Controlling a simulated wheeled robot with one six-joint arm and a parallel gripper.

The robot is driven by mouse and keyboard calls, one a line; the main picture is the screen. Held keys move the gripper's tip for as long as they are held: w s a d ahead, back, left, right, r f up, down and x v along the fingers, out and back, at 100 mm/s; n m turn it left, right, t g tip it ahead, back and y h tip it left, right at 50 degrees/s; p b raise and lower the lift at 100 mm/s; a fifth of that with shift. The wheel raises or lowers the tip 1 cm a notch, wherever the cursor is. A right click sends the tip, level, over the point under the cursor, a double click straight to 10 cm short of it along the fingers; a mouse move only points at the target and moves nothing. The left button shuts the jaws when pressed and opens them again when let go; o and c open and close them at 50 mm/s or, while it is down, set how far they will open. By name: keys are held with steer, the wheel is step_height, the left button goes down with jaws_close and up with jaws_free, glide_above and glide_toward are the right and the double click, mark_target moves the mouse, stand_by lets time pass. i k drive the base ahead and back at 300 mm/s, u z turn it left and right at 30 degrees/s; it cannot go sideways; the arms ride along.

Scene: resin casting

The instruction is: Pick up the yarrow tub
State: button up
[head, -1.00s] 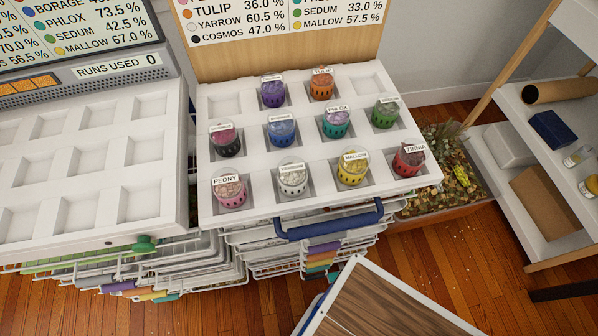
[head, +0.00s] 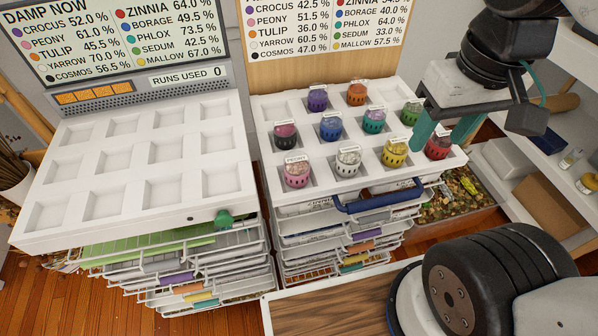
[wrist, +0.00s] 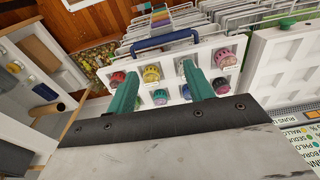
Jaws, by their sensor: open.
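The yarrow tub (head: 348,162) is a whitish tub with a pale label. It stands upright in a front-row recess of the white tray (head: 262,112), between the pink peony tub (head: 297,173) and the yellow mallow tub (head: 395,154). My gripper (head: 441,146) is open and empty, to the right of the yarrow tub and in front of the red zinnia tub (head: 438,147) in the head view. In the wrist view, the two teal fingers of my gripper (wrist: 161,72) frame the mallow tub (wrist: 151,74). The right finger covers most of the yarrow tub there.
Tulip (head: 356,94), phlox (head: 374,121) and other tubs stand close behind. A blue handle (head: 380,197) and wire racks are at the tray's front. An empty recessed white tray (head: 60,180) is at left. Shelves (head: 540,180) stand at right.

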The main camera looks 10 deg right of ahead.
mark_target(349, 154)
steer(key=z, duration=2.3)
steer(key=k, duration=1.6)
steer(key=u, duration=2.15)
steer(key=i, duration=0.5)
steer(key=u, duration=0.05)
